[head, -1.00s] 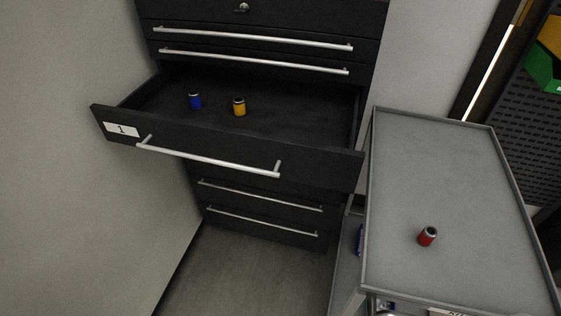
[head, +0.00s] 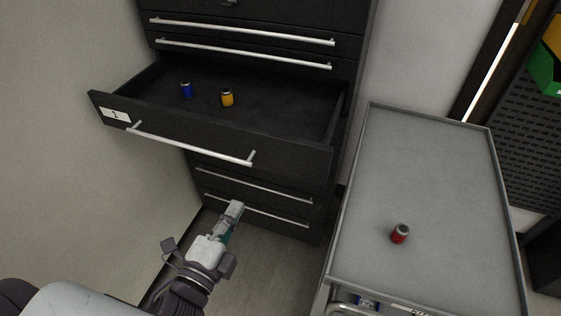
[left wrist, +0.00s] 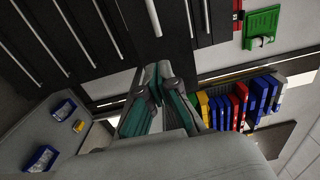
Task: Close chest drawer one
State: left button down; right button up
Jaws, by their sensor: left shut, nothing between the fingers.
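The black drawer labelled 1 (head: 215,136) is pulled out of the dark chest (head: 345,30) in the head view. Its silver bar handle (head: 190,146) runs along the front. A blue can (head: 186,89) and a yellow can (head: 227,98) stand inside it. My left gripper (head: 236,208) is shut and empty, below and in front of the drawer handle, not touching it. Its fingers (left wrist: 158,80) also show together in the left wrist view, near the dark drawer fronts. My right gripper is not in view.
A grey cart top (head: 420,180) with a raised rim stands right of the drawer, with a red can (head: 400,233) on it. A pale wall (head: 60,180) is close on the left. Several coloured bins (left wrist: 240,104) show in the left wrist view.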

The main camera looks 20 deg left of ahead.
aim_at(265, 155)
pick_arm(q)
jog(key=w+p, duration=0.1)
jog(key=w, duration=0.3)
jog(key=w+p, duration=0.2)
jog(key=w, duration=0.2)
jog(key=w+p, duration=0.1)
jog(key=w, duration=0.3)
jog(key=shift+w+d+r+p, duration=0.15)
jog(key=shift+w+d+p, duration=0.2)
jog(key=shift+w+d, duration=0.1)
jog(key=shift+w, duration=0.55)
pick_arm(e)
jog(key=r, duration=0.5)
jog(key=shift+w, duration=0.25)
